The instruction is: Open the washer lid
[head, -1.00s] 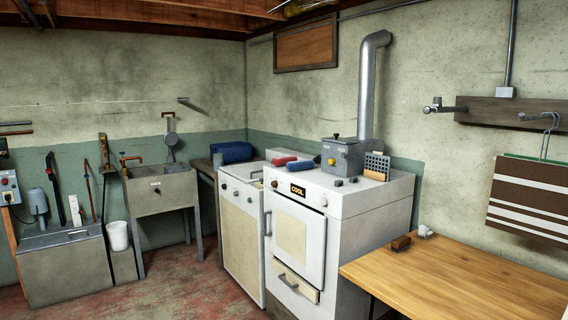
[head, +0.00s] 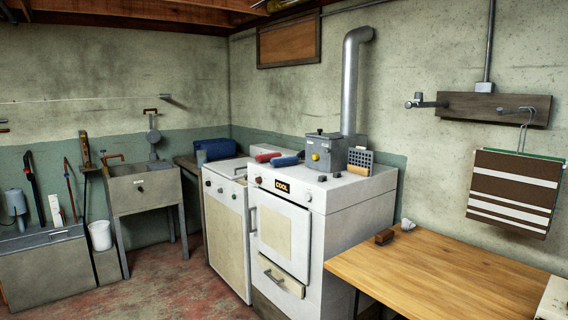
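A narrow white appliance with knobs on its front (head: 226,232) stands between the sink and the stove. It looks like the washer, but I cannot be sure. Its pale top (head: 228,168) looks flat and shut, partly hidden by the stove side. A grey box with a flat top (head: 45,268) stands on the floor at the far left, and its top also looks shut. Neither of my grippers shows in the head view.
The white stove (head: 340,225) stands right of the narrow appliance, with a grey box (head: 326,150) and pipe on top. A wooden table (head: 450,275) fills the lower right. A sink (head: 143,188) and white bucket (head: 100,236) are at left. Red floor (head: 175,285) in front is clear.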

